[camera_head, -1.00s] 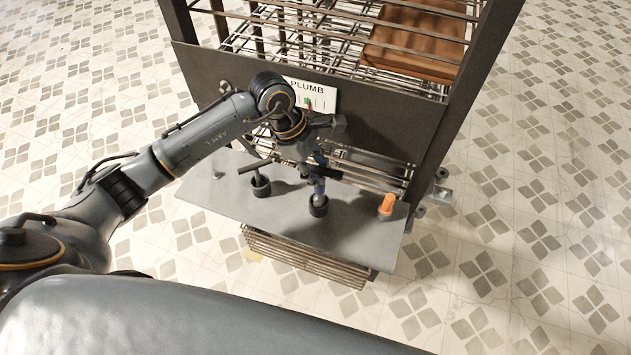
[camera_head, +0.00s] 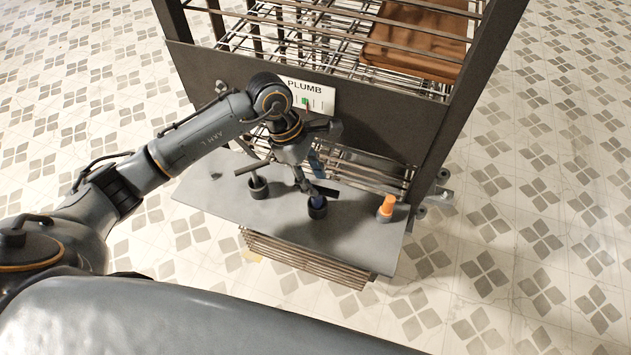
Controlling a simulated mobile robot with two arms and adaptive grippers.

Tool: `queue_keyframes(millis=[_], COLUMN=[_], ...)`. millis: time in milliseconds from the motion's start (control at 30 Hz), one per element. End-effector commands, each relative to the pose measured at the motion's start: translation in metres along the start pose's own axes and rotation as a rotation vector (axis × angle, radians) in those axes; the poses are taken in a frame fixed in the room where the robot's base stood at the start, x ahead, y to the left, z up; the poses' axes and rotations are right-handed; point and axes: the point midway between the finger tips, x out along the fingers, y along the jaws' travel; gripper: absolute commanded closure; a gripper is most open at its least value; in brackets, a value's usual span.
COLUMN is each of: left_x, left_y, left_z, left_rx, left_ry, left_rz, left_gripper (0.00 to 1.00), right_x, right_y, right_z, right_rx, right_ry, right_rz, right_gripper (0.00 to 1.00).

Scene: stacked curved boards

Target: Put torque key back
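A blue-shafted tool (camera_head: 317,201) with a dark crossbar stands in the middle black cup (camera_head: 318,212) on the grey shelf. I take it to be the torque key, though it is small and partly covered. My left gripper (camera_head: 312,187) comes down from above at its top, close to the crossbar. The fingers overlap the tool, so I cannot tell whether they are closed on it. Another T-handled tool (camera_head: 254,178) stands upright in the left black cup (camera_head: 258,192). My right gripper is not in view.
An orange-topped piece (camera_head: 387,206) stands at the shelf's right. The grey shelf (camera_head: 350,240) is bare in front. Behind it rises a dark rack panel with a PLUMB sign (camera_head: 306,95), wire racks and a brown curved board (camera_head: 415,45). Patterned floor lies around.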

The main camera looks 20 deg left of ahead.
Motion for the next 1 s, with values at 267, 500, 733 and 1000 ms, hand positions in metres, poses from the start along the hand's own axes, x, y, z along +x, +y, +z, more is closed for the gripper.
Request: queue_keyframes(millis=[267,500,733,1000], left_x=[-0.058,-0.095,-0.104,-0.103], left_y=[0.002,0.0,-0.001,0.0], left_z=[-0.002,-0.001,0.0,0.0], left_rx=[0.001,0.001,0.0,0.0], left_ry=[0.001,0.001,0.0,0.0], left_rz=[0.007,0.004,0.0,0.001], left_gripper=[0.61,0.61,0.61,0.61], right_x=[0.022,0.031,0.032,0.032], right_y=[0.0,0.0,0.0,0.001], right_z=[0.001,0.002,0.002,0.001], right_rx=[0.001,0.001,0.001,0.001], right_ry=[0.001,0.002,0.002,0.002], right_rz=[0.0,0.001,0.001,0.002], right_gripper=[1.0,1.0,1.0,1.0])
